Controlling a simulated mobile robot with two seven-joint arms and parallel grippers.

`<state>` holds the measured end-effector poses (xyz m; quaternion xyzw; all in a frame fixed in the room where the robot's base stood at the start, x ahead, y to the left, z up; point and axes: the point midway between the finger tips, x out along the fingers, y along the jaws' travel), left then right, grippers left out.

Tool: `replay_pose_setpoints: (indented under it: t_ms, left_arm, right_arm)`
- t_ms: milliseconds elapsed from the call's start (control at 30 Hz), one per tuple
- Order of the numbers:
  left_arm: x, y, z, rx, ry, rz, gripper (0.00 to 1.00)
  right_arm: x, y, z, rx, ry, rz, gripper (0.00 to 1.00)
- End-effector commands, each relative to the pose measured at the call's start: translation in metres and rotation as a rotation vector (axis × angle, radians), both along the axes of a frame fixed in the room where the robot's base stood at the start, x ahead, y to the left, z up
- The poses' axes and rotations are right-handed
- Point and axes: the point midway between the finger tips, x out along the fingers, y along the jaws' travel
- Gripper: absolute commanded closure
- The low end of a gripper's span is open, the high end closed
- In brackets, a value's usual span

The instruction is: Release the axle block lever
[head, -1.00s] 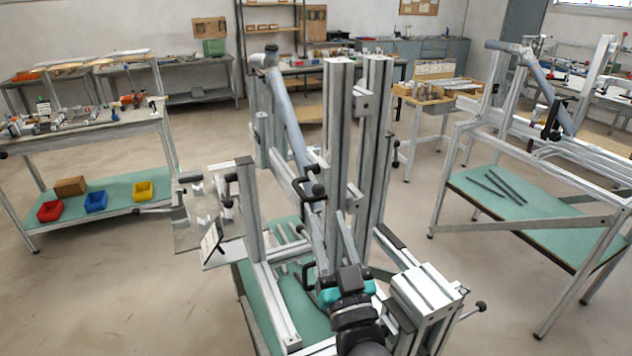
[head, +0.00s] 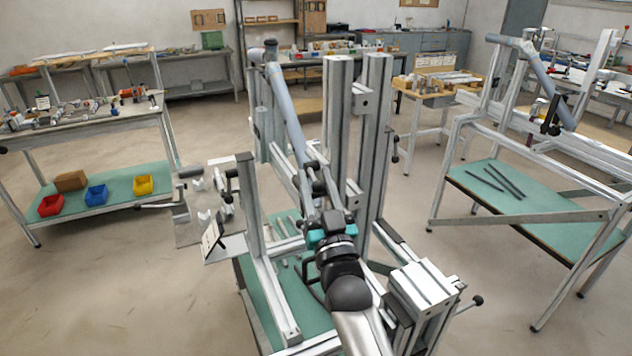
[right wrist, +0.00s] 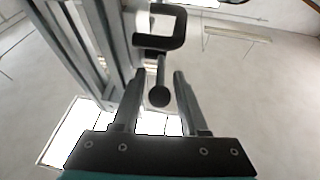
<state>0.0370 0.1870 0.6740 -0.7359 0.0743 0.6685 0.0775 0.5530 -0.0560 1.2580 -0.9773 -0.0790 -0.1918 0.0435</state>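A black lever with a round knob (right wrist: 159,97) hangs from a black C-shaped bracket (right wrist: 180,30) in the right wrist view. In the head view the black lever parts (head: 314,178) are at the grey tube beside the tall aluminium posts. My right gripper (head: 323,206) is just in front of them, and its tips partly hide them. In the right wrist view my right gripper (right wrist: 160,76) is open, with the lever's stem and knob showing between its fingers and a gap on each side. I cannot tell the depth exactly. My left gripper is out of view.
Tall aluminium posts (head: 337,120) stand close to my right gripper. A shorter upright (head: 248,200) is to the left, and a profile block (head: 420,285) with a knobbed handle is to the right. A green shelf (head: 262,300) lies below. Open floor surrounds the jig.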

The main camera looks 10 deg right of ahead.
Motion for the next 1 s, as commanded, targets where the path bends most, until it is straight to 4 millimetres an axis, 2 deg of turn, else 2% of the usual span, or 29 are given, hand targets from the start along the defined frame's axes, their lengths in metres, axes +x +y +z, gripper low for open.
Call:
replay_pose_setpoints:
  t_ms: [33,367,1000]
  left_arm:
    - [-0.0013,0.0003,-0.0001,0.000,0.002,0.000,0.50]
    - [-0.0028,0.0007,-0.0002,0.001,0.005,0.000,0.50]
    - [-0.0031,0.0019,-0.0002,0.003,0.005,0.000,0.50]
  right_arm:
    - [-0.0001,0.0001,0.0001,0.000,0.000,0.000,0.63]
    - [-0.0003,0.0000,0.0000,0.000,0.000,0.000,1.00]
    - [-0.0004,-0.0001,-0.0001,0.000,0.000,0.000,1.00]
